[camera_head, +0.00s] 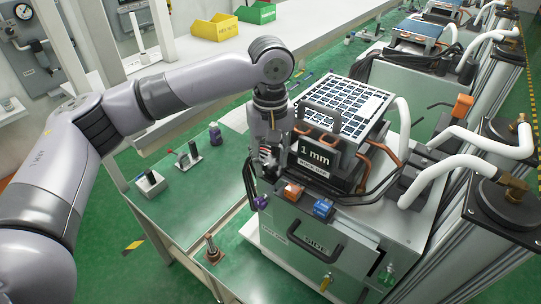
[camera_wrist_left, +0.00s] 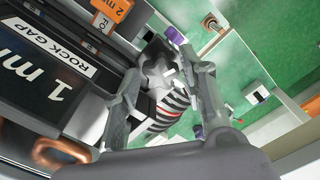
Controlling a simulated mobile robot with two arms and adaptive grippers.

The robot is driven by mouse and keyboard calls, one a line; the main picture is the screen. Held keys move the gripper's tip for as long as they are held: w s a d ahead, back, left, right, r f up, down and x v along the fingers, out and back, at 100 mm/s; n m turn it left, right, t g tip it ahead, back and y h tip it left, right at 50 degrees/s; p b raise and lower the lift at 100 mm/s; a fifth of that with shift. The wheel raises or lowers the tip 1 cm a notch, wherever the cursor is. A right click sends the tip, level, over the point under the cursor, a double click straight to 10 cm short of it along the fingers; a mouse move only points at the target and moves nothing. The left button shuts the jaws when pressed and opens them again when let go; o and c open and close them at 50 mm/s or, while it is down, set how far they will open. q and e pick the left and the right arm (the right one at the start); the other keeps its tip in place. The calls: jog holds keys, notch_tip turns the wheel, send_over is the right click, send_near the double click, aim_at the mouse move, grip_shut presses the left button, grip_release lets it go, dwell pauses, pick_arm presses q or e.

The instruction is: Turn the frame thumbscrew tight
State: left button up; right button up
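The sieve box (camera_head: 330,157) with the "1 mm" plate stands on the grey cabinet. A grey lobed knob (camera_wrist_left: 157,65), which looks like the frame thumbscrew, shows in the left wrist view beside the "1 mm" "ROCK GAP" plate (camera_wrist_left: 50,62). My left gripper (camera_head: 267,165) points down at the left side of the sieve box. In the left wrist view, the fingers of my left gripper (camera_wrist_left: 168,80) stand apart on either side of the knob. I cannot tell whether they touch it. A red, black and white striped part (camera_wrist_left: 170,108) shows between the fingers. My right gripper is not in view.
An orange clip (camera_head: 292,192) and a blue clip (camera_head: 323,208) sit on the cabinet front above a black handle (camera_head: 316,243). A green bench (camera_head: 205,205) at left carries small fixtures and a purple-topped bottle (camera_head: 215,133). White hoses (camera_head: 450,165) crowd the right side.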

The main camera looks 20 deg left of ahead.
pick_arm(q)
jog(key=c, duration=0.9)
jog(key=m, duration=0.5)
jog(key=shift+r+m, duration=0.1)
jog(key=shift+m, duration=0.2)
jog(key=m, duration=1)
jog(key=shift+m, duration=0.4)
jog(key=m, duration=0.5)
jog(key=shift+r, duration=0.1)
jog(key=shift+m, duration=0.3)
